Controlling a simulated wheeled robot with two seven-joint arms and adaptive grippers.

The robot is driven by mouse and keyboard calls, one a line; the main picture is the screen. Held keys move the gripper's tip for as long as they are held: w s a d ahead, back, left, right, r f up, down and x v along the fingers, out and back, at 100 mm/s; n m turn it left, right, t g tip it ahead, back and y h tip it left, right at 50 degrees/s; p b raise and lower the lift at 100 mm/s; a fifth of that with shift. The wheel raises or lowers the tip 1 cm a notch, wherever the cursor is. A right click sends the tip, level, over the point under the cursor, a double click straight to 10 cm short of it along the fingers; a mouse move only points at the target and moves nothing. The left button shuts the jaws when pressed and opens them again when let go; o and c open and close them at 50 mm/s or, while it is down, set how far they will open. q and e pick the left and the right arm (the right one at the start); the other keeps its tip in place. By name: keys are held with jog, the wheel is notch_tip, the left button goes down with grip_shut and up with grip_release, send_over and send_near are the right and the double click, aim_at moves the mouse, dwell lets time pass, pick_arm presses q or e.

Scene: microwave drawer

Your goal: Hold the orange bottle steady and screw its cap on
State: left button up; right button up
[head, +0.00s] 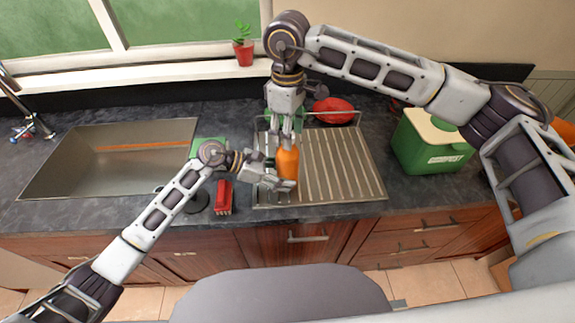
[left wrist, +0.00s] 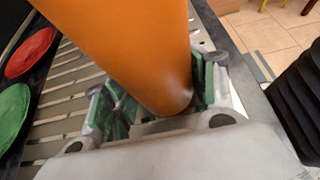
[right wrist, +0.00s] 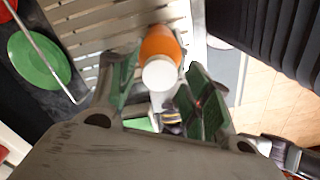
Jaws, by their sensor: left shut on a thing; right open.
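The orange bottle (head: 288,163) stands about upright over the ribbed metal drainboard. My left gripper (head: 284,184) is shut around its lower part; the left wrist view shows the bottle (left wrist: 140,50) between the pads. My right gripper (head: 288,137) points down from above at the bottle's top. In the right wrist view its fingers (right wrist: 160,95) are open, with the white top of the bottle, seemingly its cap (right wrist: 160,75), showing between and just beyond them. In the head view the right fingers hide the bottle's top, so I cannot tell how the cap sits.
The drainboard (head: 350,165) is beside the sink (head: 70,170). A red plate (head: 333,110) leans in a rack behind; a green plate (right wrist: 38,60) shows in the right wrist view. A green compost bin (head: 430,142) stands right. A red item (head: 223,196) lies left of the drainboard.

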jog(key=c, duration=1.1)
jog(key=shift+m, duration=2.3)
jog(key=shift+m, duration=0.3)
jog(key=shift+m, duration=2)
jog(key=shift+m, duration=0.4)
jog(key=shift+m, duration=1.9)
jog(key=shift+m, duration=0.3)
jog(key=shift+m, duration=2)
